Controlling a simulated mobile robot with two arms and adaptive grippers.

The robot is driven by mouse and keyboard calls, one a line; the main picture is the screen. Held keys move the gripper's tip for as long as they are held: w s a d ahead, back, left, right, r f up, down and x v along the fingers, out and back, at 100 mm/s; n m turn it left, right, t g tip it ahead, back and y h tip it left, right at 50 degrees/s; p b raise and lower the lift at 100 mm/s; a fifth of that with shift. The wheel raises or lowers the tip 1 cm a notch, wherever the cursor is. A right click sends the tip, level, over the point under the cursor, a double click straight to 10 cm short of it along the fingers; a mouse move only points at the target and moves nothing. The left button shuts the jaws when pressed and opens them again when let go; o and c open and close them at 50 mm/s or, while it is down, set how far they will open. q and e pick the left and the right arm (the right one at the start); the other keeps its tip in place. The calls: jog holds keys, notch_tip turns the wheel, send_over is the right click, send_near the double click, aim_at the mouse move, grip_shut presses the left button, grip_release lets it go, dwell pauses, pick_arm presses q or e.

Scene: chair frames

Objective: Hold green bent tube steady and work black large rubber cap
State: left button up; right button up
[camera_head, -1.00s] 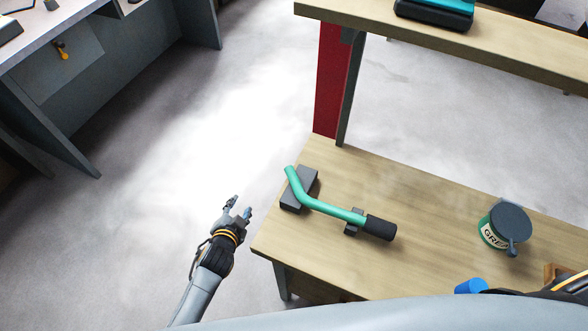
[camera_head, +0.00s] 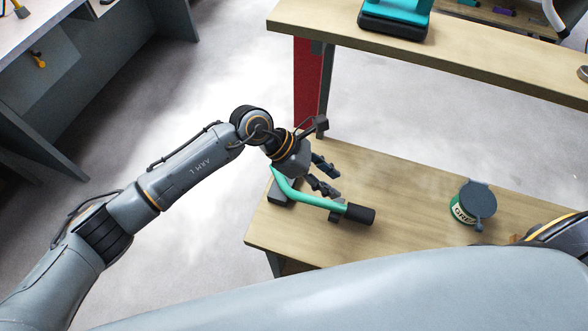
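The green bent tube (camera_head: 312,200) lies on the wooden workbench, resting on dark support blocks (camera_head: 282,192). The black large rubber cap (camera_head: 359,214) is on the tube's right end. My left gripper (camera_head: 331,177) is open above the tube, reaching in from the left. Its fingers point down and right, just behind the tube's middle in the picture; I cannot tell whether they touch it. The hand hides part of the tube's bent left end. My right gripper is out of view; only a piece of my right arm shows at the right edge.
A green tin labelled GRE with a dark lid (camera_head: 473,203) stands on the bench to the right. A raised wooden shelf (camera_head: 470,65) with a teal and black device (camera_head: 395,18) runs along the back. A red panel (camera_head: 307,85) stands behind the bench's left corner. Bench surface between cap and tin is clear.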

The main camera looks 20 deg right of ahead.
aim_at(306, 196)
pick_arm(q)
jog(key=w+a+m+y, duration=0.1)
jog(key=a, duration=0.1)
jog(key=w+a+f+m+t+y, duration=0.1)
jog(key=a+y, duration=0.1)
jog(key=w+a+m+y, duration=0.1)
jog(key=a, duration=0.1)
jog(key=shift+w+a+f+t, duration=0.15)
jog(key=shift+a+f+t, duration=0.2)
jog(key=shift+t, duration=0.05)
jog(key=shift+a+f+y, duration=0.1)
jog(key=shift+f+y, duration=0.05)
jog(key=shift+y, duration=0.15)
jog(key=b+x, duration=0.3)
jog(key=x, duration=0.4)
jog(key=shift+w, duration=0.1)
jog(key=shift+f+b, duration=0.4)
jog(key=shift+b, duration=0.35)
jog(key=shift+r, duration=0.15)
jog(key=c, duration=0.7)
jog(key=o, duration=0.3)
grip_shut()
